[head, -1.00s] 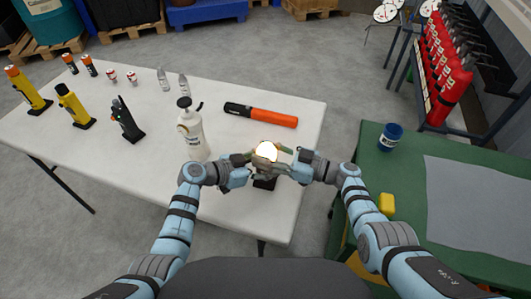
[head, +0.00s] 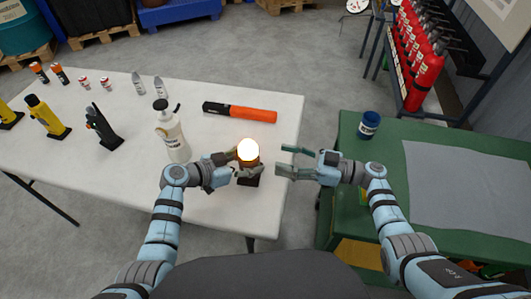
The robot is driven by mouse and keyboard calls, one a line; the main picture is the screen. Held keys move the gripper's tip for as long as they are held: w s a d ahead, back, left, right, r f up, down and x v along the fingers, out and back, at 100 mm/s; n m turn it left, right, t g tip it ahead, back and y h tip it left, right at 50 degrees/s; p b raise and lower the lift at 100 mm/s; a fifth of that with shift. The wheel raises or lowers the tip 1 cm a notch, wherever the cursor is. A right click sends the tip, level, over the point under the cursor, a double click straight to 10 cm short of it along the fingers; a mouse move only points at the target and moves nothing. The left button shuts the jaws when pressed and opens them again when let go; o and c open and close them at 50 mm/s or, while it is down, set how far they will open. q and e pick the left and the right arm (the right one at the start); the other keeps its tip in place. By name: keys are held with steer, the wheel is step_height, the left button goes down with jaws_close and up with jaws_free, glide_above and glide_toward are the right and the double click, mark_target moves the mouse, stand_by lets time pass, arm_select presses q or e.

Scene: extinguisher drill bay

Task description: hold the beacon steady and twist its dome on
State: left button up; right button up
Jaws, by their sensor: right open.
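The beacon stands upright near the right front of the white table, with a dark base (head: 249,181) and an orange lower band. Its glowing pale dome (head: 248,149) sits on top. My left gripper (head: 243,164) comes in from the left, with its fingers around the beacon's body just below the dome; it looks shut on it. Part of the body is hidden by these fingers. My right gripper (head: 284,161) is open and empty, just right of the beacon and apart from it, its fingers pointing at it.
A white spray bottle (head: 171,137) stands close left of my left gripper. An orange and black baton (head: 241,113) lies behind the beacon. A green bench (head: 388,141) with a blue jar (head: 368,124) and grey mat (head: 465,185) stands at right, across a gap.

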steer(key=shift+s+d, duration=0.1)
steer(key=shift+d, duration=0.25)
arm_select(q)
steer(key=o, duration=1.6)
